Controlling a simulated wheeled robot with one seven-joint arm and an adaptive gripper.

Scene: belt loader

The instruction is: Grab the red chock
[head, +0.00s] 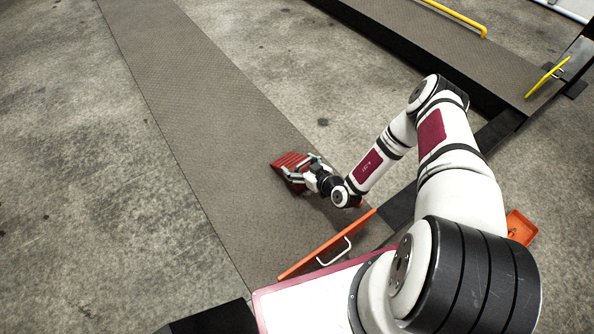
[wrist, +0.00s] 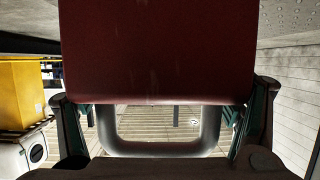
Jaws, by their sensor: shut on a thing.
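The red chock (head: 290,163) is ribbed and wedge-like, and shows in the head view at the end of my arm, over the grey textured strip. In the wrist view the red chock (wrist: 155,50) fills the upper middle, with a grey loop handle (wrist: 160,149) below it. My gripper (head: 298,178) is shut on the chock; its fingers stand at the left and right of the handle in the wrist view (wrist: 160,125). Whether the chock touches the surface below I cannot tell.
A grey textured strip (head: 185,85) runs diagonally across the floor. An orange panel (head: 328,243) with a white handle stands near my arm's base. Yellow rails (head: 455,17) edge the raised dark platform at upper right. Bare concrete (head: 75,130) lies open at left.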

